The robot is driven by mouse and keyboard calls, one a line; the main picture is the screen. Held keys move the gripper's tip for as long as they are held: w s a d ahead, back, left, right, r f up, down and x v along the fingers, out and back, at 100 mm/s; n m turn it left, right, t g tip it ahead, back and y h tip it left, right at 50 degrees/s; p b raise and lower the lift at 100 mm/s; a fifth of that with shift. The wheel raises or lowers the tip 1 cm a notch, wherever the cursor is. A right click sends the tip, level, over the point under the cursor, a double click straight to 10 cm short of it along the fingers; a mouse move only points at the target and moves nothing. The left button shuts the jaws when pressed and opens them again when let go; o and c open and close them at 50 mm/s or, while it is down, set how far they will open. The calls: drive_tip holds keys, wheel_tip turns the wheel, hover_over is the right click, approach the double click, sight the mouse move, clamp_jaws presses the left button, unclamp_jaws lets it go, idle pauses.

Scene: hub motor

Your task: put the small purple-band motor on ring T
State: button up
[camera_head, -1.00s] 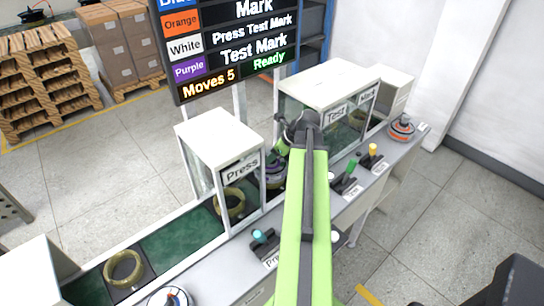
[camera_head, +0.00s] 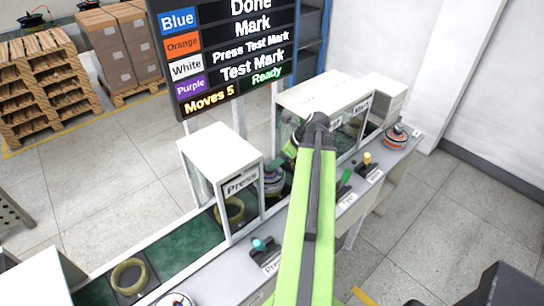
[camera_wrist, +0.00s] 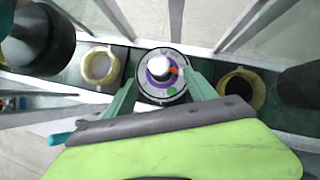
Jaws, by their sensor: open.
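The small motor with the purple band (camera_wrist: 160,72) stands upright on the conveyor in the wrist view, a white cap at its centre. In the head view the motor (camera_head: 272,182) shows between the Press and Test housings. My gripper (camera_wrist: 160,82) is open, with one green finger on each side of the motor; I cannot tell whether they touch it. A yellowish ring (camera_wrist: 240,92) lies to the right, on the Test side. Another yellowish ring (camera_wrist: 100,65) lies to the left, on the Press side. I see no letter T on either. My arm covers part of the Test housing in the head view.
The Press housing (camera_head: 222,150) and Test housing (camera_head: 325,90) flank the motor. An orange-band motor (camera_head: 396,136) stands at the right end. The board (camera_head: 225,55) reads "Moves 5 Ready".

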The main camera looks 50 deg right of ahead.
drive_tip(key=p+v, duration=0.2)
drive_tip(key=v, duration=0.3)
drive_tip(key=shift+p, duration=0.35)
